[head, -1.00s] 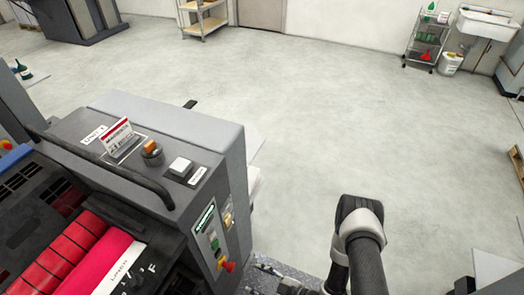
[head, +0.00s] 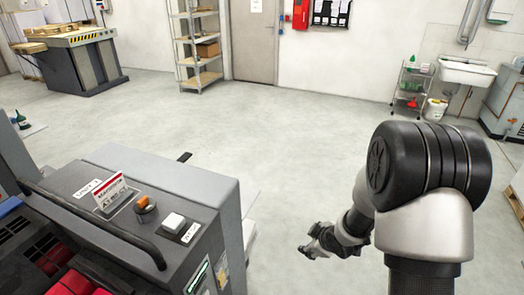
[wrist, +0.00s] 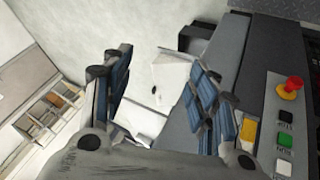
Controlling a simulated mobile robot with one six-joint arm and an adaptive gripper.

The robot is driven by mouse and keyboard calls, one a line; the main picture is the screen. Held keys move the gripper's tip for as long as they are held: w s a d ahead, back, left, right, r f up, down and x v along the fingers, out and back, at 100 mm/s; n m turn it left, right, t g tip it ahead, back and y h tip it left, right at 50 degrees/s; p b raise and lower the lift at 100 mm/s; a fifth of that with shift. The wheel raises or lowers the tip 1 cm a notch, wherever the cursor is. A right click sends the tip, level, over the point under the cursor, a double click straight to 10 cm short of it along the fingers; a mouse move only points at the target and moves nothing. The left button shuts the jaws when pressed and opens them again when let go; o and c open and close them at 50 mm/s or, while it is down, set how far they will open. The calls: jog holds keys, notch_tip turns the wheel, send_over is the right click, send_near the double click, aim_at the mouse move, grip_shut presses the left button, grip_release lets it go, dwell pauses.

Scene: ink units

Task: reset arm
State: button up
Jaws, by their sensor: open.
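My gripper (head: 318,243) shows in the head view at the lower middle, to the right of the grey press unit (head: 165,190) and over the floor. My raised arm fills the right side of that view. In the wrist view, my gripper (wrist: 160,85) has its blue-padded fingers spread apart. Nothing is between them except the floor and pale sheets behind.
The press side panel carries a red knob (wrist: 291,87) and several buttons at the right of the wrist view. A shelf rack (head: 197,45), a trolley (head: 413,88) and a sink (head: 466,72) stand along the far wall. The middle floor (head: 290,130) is clear.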

jog(key=s+d+r+m+h, duration=0.1)
jog(key=s+d+r+m, duration=0.15)
jog(key=s+r, duration=0.45)
jog(key=s+d+r+m+h, duration=0.1)
jog(key=s+r+m+h, duration=0.15)
jog(key=r, duration=0.95)
jog(key=s+a+r+m+g+y, duration=0.1)
jog(key=s+a+r+m, duration=0.1)
jog(key=s, duration=0.8)
jog(key=s+a+r+m+g+y, duration=0.1)
jog(key=s+a+r+m, duration=0.2)
jog(key=s, duration=0.7)
notch_tip(320, 180, up, 2)
jog(key=shift+s+r+m, duration=0.1)
jog(key=shift+s+m, duration=0.25)
jog(key=shift+m, duration=0.15)
jog(key=shift+a, duration=0.1)
